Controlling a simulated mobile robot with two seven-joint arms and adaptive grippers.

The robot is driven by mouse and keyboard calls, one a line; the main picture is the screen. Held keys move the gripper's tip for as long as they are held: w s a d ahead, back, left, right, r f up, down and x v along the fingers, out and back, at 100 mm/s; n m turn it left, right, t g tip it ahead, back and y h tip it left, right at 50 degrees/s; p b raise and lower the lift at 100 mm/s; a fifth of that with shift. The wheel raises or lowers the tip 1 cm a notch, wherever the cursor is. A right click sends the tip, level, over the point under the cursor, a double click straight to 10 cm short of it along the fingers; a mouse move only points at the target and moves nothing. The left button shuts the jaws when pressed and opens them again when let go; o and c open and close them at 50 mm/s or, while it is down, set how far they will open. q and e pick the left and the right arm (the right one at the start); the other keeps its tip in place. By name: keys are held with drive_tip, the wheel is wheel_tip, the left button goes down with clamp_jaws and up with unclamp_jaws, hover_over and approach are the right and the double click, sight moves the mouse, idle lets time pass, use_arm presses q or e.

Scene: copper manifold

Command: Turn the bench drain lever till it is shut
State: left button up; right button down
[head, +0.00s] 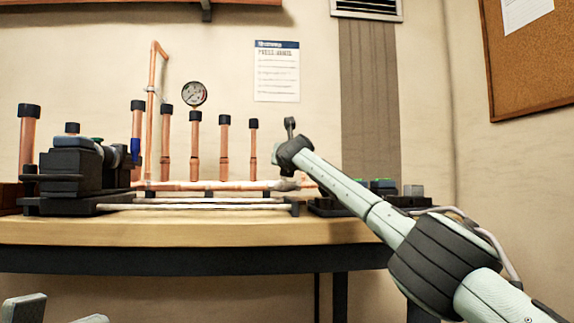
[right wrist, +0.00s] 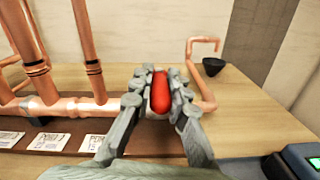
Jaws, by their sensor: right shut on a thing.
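The red drain lever (right wrist: 160,92) shows in the right wrist view, at the right end of the copper manifold pipe (right wrist: 75,107). My right gripper (right wrist: 160,80) is shut on it, one finger on each side. The lever points away from the wrist, roughly across the manifold pipe. The valve body under it is mostly hidden by the fingers. In the head view my right gripper (head: 284,172) is at the manifold's right end and hides the lever. My left gripper (head: 58,314) shows only as two separated fingertips at the bottom left edge, open and empty.
A bent copper outlet (right wrist: 204,42) and a black cup (right wrist: 213,67) stand beyond the lever. A device with a green screen (right wrist: 300,160) is close at lower right. Capped copper risers (head: 195,150), a gauge (head: 194,94) and a black machine (head: 72,170) stand left.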

drive_tip(key=shift+a+f, duration=0.4)
drive_tip(key=c, duration=1.5)
unclamp_jaws()
drive_tip(key=shift+s+r, duration=0.1)
drive_tip(key=shift+r, duration=0.05)
drive_tip(key=shift+o, duration=0.2)
drive_tip(key=shift+d+r+h, duration=0.1)
drive_tip(key=shift+d+h, duration=0.05)
drive_tip(key=shift+h, duration=0.15)
drive_tip(key=shift+r, duration=0.1)
drive_tip(key=shift+s+d+r, duration=0.15)
drive_tip(key=shift+s, duration=0.15)
drive_tip(key=s, duration=1.1)
drive_tip(key=shift+s+a+f, duration=0.2)
drive_tip(key=shift+a+f, duration=0.05)
drive_tip(key=shift+a, duration=0.05)
